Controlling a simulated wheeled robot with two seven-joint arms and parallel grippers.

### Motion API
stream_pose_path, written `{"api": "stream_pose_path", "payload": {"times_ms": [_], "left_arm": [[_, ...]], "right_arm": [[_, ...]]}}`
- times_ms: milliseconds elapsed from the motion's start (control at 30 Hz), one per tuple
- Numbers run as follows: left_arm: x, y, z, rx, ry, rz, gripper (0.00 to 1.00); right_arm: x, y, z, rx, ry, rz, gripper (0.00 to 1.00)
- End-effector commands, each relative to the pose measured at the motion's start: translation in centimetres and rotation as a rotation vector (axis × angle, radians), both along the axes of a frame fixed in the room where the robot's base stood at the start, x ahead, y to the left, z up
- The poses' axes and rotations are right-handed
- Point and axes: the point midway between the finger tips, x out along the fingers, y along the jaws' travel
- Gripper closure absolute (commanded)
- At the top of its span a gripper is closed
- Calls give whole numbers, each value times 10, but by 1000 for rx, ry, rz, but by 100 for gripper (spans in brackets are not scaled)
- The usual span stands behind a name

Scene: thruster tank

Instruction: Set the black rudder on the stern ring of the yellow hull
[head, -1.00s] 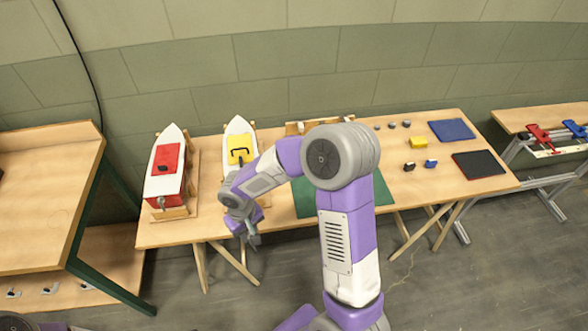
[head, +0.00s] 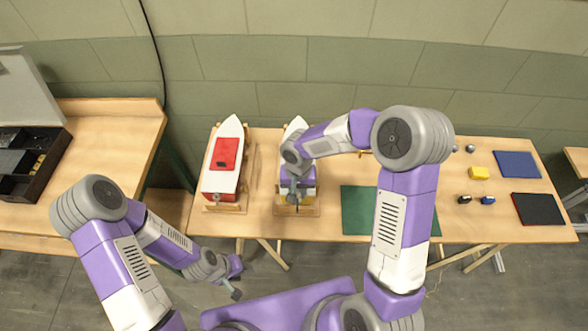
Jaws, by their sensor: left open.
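The yellow hull (head: 294,126) stands in a wooden cradle on the long table, its white bow toward the wall. My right forearm and gripper cover most of its deck. My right gripper (head: 294,194) points down over its stern end; its fingers are too small and hidden to judge. The stern ring cannot be made out. I cannot identify the black rudder; a small black piece (head: 464,199) lies on the right of the table, but its shape is unclear. My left gripper (head: 236,281) is open and low in front of the table, away from both hulls.
A red-decked hull (head: 225,155) stands left of the yellow one. A green mat (head: 360,220), yellow block (head: 478,172), small blue piece (head: 488,200), blue mat (head: 516,164) and black mat (head: 545,208) lie to the right. A dark bin (head: 40,165) sits on the left bench.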

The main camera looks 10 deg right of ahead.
Motion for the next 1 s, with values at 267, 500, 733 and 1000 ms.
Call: {"api": "stream_pose_path", "payload": {"times_ms": [267, 500, 733, 1000], "left_arm": [[-1, 0, -8, 0, 2, 0, 57], [-1, 0, -22, 0, 2, 0, 57], [-1, 0, -41, 0, 1, 1, 57], [-1, 0, -43, 0, 1, 0, 57]], "right_arm": [[0, 1, -12, 0, 1, -5, 100], [0, 1, -33, 0, 2, -4, 100], [0, 1, -51, 0, 0, -3, 100], [0, 1, -53, 0, -1, -3, 100]]}}
